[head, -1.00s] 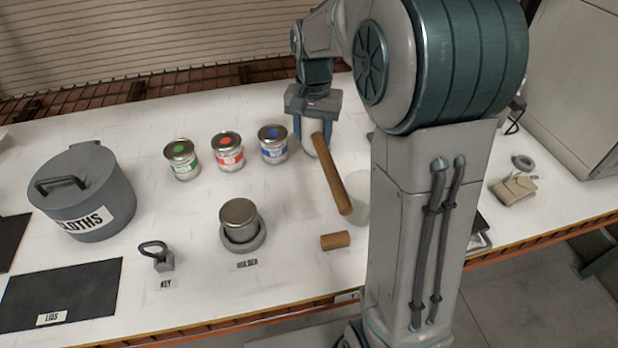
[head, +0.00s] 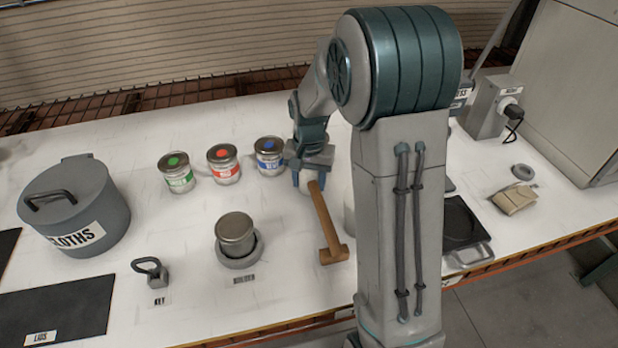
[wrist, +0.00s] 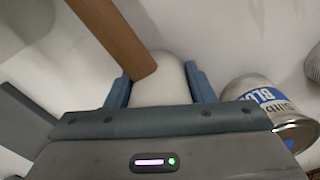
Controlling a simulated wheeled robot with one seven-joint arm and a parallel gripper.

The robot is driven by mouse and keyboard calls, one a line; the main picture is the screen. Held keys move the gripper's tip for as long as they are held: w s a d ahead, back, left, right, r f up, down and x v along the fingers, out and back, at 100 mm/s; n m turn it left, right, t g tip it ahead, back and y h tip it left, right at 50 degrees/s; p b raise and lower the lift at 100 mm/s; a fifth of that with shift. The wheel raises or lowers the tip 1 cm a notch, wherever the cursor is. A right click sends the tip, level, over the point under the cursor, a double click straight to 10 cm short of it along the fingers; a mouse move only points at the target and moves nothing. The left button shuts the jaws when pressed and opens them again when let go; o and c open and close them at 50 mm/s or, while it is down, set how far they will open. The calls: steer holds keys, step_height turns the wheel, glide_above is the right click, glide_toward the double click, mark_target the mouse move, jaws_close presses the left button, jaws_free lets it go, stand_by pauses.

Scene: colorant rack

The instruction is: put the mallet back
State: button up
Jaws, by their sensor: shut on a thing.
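The handle slopes from the gripper toward the table's front.
The blue-labelled can (head: 270,157) stands close left of my gripper, beside red (head: 223,165) and green (head: 176,175) ones. A metal tin (head: 235,235) sits in a grey ring holder. A cloths pot (head: 75,205) and key (head: 150,270) are farther left. My arm hides table area right.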

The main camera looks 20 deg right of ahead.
steer(key=o, duration=1)
steer(key=shift+f, duration=0.2)
steer(key=shift+c, duration=0.2)
steer(key=o, duration=0.4)
steer(key=shift+r, duration=0.1)
